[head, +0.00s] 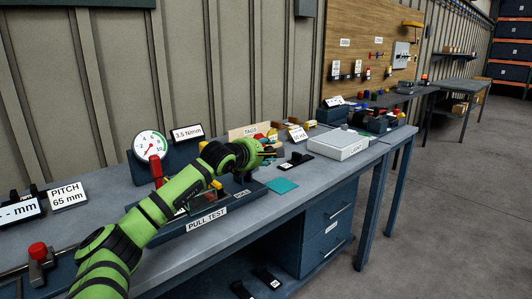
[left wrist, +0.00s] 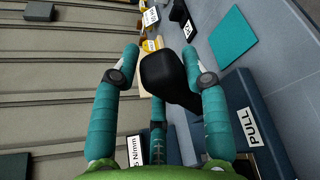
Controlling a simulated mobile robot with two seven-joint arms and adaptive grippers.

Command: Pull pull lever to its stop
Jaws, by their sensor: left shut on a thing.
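The pull test station (head: 206,220) is a dark base on the bench with a white "PULL TEST" label, also in the left wrist view (left wrist: 250,128). Its round dial gauge (head: 149,146) stands at the left behind my arm. My green left arm reaches across the station, and my left gripper (head: 266,153) is at its far right end. In the left wrist view the teal fingers of the left gripper (left wrist: 152,60) stand either side of the black knob of the pull lever (left wrist: 163,75), and are shut on it. In the head view the arm and gripper largely hide the lever. My right gripper is not in view.
A teal pad (head: 282,185) lies right of the station, near the bench front. A pale box (head: 338,143) sits farther right. Sign cards and small coloured parts stand behind the gripper. A red-knobbed device (head: 38,252) is at the left. The floor at right is clear.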

